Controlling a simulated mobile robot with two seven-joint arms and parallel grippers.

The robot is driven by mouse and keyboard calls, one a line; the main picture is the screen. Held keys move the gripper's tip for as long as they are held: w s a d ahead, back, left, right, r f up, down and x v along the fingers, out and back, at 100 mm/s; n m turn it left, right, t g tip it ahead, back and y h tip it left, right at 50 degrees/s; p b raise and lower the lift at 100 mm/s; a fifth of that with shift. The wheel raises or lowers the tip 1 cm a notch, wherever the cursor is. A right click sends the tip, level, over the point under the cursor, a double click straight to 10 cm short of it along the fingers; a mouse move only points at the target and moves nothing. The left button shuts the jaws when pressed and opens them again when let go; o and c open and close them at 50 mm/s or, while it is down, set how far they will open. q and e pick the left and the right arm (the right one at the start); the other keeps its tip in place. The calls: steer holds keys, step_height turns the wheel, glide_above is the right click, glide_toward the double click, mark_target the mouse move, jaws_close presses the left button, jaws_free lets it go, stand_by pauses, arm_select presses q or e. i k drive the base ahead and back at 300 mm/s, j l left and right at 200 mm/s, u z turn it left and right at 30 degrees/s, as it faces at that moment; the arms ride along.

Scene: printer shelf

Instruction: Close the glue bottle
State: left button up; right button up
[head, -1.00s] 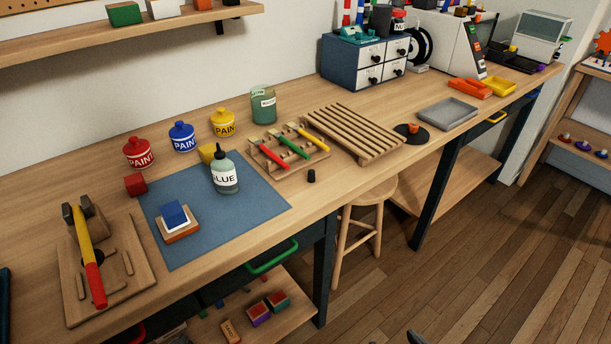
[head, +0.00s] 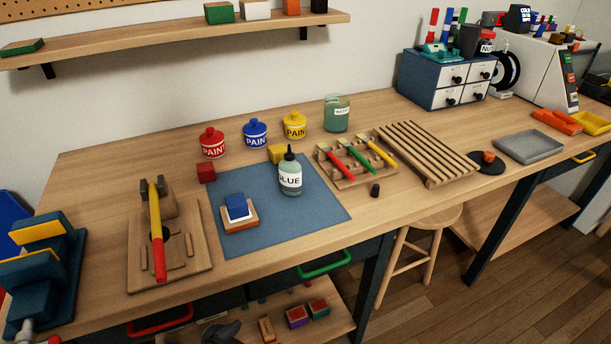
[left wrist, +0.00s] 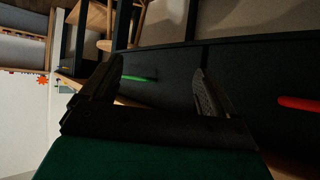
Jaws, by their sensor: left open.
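The glue bottle (head: 290,177) stands upright on the blue mat (head: 318,207), with a white label and a dark, narrow nozzle on top. A small black cylinder that looks like its cap (head: 375,190) stands apart on the bare wood, right of the mat near the front edge. My left gripper (left wrist: 155,88) shows in the left wrist view, with its two dark fingers wide apart and nothing between them. It faces the drawer fronts under the bench, away from the bottle and the cap. My right gripper is in neither view.
Close around the bottle are a yellow block (head: 277,153), paint pots (head: 295,126) and a rack of coloured tools (head: 355,160). A sanding block (head: 238,208) lies on the mat. A blue vise (head: 45,265) stands at far left. The mat's front right is clear.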

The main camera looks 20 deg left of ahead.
mark_target(290, 171)
steer(key=i+l, duration=0.15)
steer(key=l, duration=0.2)
steer(key=i+l, duration=0.1)
steer(key=l, duration=0.2)
steer(key=i+l, duration=0.15)
steer(key=l, duration=0.2)
steer(key=u, duration=1.7)
